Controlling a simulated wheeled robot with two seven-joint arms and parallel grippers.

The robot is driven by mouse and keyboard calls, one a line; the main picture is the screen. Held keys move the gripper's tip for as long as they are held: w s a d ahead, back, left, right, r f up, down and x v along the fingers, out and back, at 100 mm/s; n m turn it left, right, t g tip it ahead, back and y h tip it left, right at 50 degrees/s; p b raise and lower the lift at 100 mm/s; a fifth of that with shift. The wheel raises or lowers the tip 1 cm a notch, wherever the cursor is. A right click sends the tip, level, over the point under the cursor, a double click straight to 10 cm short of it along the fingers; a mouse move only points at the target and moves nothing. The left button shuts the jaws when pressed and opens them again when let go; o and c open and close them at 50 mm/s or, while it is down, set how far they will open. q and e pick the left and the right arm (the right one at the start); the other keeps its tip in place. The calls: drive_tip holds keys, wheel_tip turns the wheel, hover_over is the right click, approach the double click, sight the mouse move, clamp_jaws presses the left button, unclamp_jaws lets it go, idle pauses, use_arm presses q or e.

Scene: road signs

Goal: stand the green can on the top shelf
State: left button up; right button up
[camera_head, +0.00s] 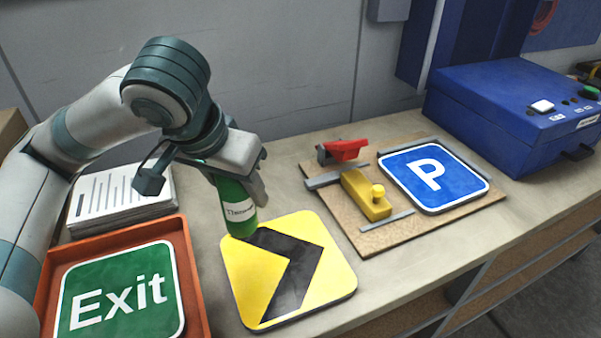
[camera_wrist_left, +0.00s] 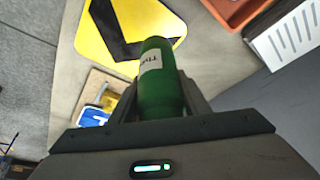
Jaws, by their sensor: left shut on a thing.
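The green can (camera_head: 236,208) with a white label is held in my left gripper (camera_head: 254,190), above or at the back left corner of the yellow sign. I cannot tell whether its bottom touches the bench or sign. It also shows in the left wrist view (camera_wrist_left: 160,92) between the fingers of my left gripper (camera_wrist_left: 158,98). The left gripper is shut on the can. My right gripper is in neither view. I cannot make out the top shelf; a shelf-like level shows below the bench at the lower right.
A yellow chevron sign (camera_head: 245,285) lies on the bench (camera_head: 400,275). An orange tray (camera_head: 197,285) holds a green Exit sign (camera_head: 120,295); papers (camera_head: 115,195) lie behind. A blue box (camera_head: 510,110) stands right.

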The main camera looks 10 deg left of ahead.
use_arm(q)
drive_tip(key=w+a+f, duration=0.4)
drive_tip(key=w+f, duration=0.3)
drive_tip(key=w, duration=0.4)
drive_tip(key=shift+p, duration=0.45)
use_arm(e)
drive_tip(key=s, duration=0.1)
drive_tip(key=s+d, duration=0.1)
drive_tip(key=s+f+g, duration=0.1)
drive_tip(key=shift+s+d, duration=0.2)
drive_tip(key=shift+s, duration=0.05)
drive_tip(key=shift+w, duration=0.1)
use_arm(q)
wheel_tip(320, 180, down, 4)
drive_tip(key=shift+r+p, duration=0.2)
drive_tip(key=shift+p, duration=0.15)
drive_tip(key=shift+f, duration=0.2)
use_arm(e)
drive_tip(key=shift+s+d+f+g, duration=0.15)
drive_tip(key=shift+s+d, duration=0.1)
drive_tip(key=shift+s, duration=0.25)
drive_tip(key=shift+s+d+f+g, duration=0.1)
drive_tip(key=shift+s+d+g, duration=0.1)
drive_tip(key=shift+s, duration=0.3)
use_arm(q)
drive_tip(key=shift+f, duration=0.1)
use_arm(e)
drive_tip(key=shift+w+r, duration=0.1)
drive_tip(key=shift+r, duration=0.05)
